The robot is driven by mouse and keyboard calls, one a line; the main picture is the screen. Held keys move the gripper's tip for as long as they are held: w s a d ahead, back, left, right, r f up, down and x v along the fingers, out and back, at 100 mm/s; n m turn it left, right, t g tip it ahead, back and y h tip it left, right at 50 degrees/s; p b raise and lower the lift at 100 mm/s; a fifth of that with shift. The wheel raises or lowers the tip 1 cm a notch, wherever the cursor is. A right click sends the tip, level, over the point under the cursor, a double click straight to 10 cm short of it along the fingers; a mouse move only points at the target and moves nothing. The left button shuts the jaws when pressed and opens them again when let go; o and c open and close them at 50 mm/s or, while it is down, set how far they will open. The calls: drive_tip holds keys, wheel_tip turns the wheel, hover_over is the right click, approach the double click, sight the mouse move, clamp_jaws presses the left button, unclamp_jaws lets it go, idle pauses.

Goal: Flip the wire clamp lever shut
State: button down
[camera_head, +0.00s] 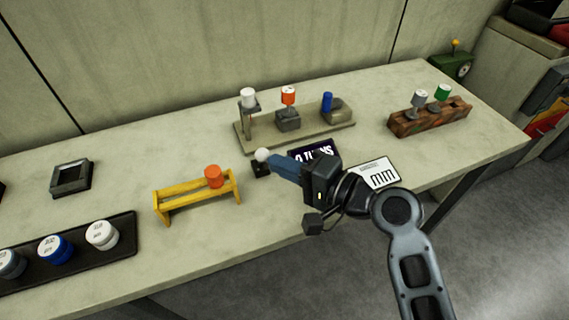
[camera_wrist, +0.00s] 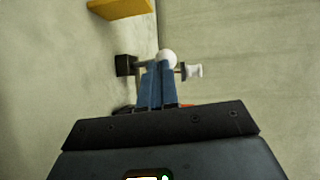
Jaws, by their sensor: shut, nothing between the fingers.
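The wire clamp appears to be the small dark block (camera_head: 260,170) with a white ball knob (camera_head: 262,155) near the middle of the table. In the wrist view the white ball (camera_wrist: 166,56) sits right at my fingertips, with the black block (camera_wrist: 125,66) to its left. A short pale piece (camera_wrist: 194,70) sticks out to the right of the fingers. My gripper (camera_head: 273,161) has its blue fingers together and empty, tips beside the ball. The fingers (camera_wrist: 157,66) hide part of the clamp; I cannot tell whether they touch the ball or the lever's exact angle.
A yellow stand (camera_head: 190,198) with an orange spool (camera_head: 213,176) is left of the clamp. A stand (camera_head: 345,124) with several spools is behind. A dark label (camera_head: 315,152) and a white card (camera_head: 375,173) lie near my arm. A black tray (camera_head: 125,250) is front left.

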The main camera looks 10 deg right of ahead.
drive_tip(key=shift+r, duration=0.15)
drive_tip(key=shift+w+r+p, duration=0.1)
drive_tip(key=shift+p, duration=0.4)
